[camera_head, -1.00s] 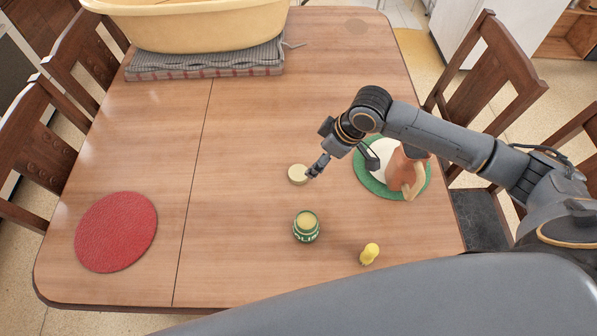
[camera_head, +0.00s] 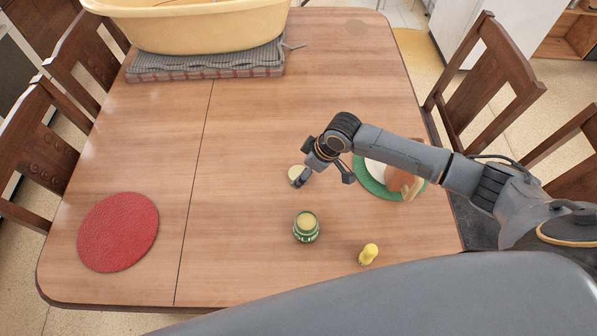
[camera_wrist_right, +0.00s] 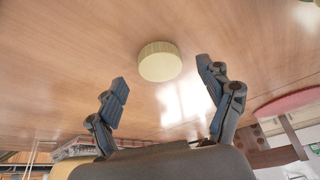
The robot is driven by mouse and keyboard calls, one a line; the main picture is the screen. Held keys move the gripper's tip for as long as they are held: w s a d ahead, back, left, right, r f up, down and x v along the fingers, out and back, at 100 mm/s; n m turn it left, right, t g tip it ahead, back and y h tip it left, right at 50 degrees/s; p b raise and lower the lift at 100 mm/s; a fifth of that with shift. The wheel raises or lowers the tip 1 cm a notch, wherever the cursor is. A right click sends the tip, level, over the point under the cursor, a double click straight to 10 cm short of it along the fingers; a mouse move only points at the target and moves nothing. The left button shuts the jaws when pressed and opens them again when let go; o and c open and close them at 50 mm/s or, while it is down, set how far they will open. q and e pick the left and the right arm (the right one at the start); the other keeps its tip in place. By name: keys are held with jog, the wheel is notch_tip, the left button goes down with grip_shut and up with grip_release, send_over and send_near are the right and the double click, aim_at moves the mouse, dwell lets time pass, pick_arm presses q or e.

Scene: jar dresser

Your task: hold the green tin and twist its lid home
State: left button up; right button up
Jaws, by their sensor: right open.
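The green tin (camera_head: 306,228) stands upright and open-topped on the table, with pale contents or a pale inner top showing. Its pale yellow lid (camera_head: 295,173) lies apart on the table, behind the tin. The lid also shows in the right wrist view (camera_wrist_right: 160,61), ahead of my fingers. My right gripper (camera_head: 302,180) is close to the lid and partly covers it in the head view. In the right wrist view its two fingers (camera_wrist_right: 163,85) are spread and nothing is between them. My left gripper is not in view.
A yellow pear-shaped object (camera_head: 369,254) stands right of the tin. A terracotta jug (camera_head: 402,184) and white plate sit on a green mat (camera_head: 374,186), partly behind my right arm. A red round mat (camera_head: 117,232) lies at left. A yellow tub (camera_head: 190,27) rests on folded cloth at the back.

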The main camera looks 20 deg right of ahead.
jog(key=shift+x, duration=1.15)
jog(key=c, duration=0.9)
jog(key=shift+c, duration=0.2)
